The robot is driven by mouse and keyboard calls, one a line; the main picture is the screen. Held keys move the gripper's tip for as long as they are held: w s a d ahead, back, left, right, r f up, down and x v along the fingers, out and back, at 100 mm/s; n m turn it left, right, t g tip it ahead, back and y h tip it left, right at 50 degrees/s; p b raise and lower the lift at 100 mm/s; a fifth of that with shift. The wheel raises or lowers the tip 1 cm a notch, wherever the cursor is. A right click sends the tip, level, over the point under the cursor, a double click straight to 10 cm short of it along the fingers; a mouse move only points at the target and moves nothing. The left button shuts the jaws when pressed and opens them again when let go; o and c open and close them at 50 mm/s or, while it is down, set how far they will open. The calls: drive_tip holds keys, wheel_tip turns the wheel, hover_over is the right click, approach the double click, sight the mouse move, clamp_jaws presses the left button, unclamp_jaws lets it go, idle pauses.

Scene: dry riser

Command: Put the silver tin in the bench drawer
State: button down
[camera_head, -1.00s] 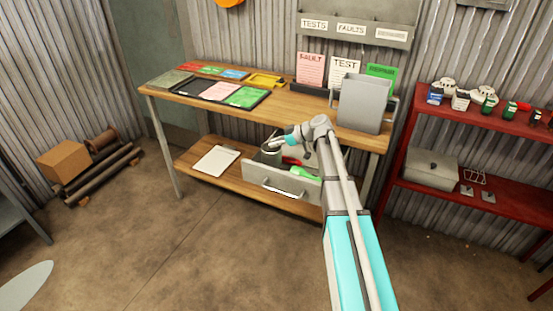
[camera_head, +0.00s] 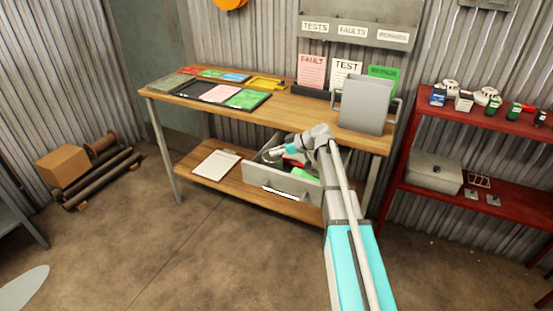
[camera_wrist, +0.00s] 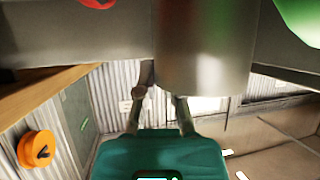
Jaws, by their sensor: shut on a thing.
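The silver tin (camera_wrist: 203,45) is a shiny grey cylinder, large in the wrist view at the tips of my gripper (camera_wrist: 164,90). My gripper is shut on it. In the head view my gripper (camera_head: 272,155) reaches into the bench drawer (camera_head: 282,185), which is pulled open under the bench top. The tin is small and mostly hidden there, low within the drawer's opening. Whether it touches the drawer floor I cannot tell. A green thing (camera_head: 302,173) lies in the drawer to the right of my gripper. A red thing (camera_wrist: 95,3) shows at the wrist view's edge.
The wooden bench top (camera_head: 290,108) is above and behind the drawer. A red shelf unit (camera_head: 450,185) stands to the right. The floor in front is clear.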

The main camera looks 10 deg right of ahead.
drive_tip(key=shift+f+b, duration=0.4)
drive_tip(key=shift+f, duration=0.3)
drive_tip(key=shift+f, duration=0.1)
drive_tip(key=c, duration=0.8)
unclamp_jaws()
drive_tip(key=shift+o, duration=0.2)
drive_tip(key=shift+r, duration=0.2)
drive_tip(key=shift+s+d+r, duration=0.1)
drive_tip(key=shift+d, duration=0.1)
drive_tip(key=p+v, duration=0.5)
drive_tip(key=v, duration=0.6)
drive_tip(key=shift+d+p, duration=0.2)
drive_tip(key=shift+p, duration=0.2)
drive_tip(key=shift+s, duration=0.1)
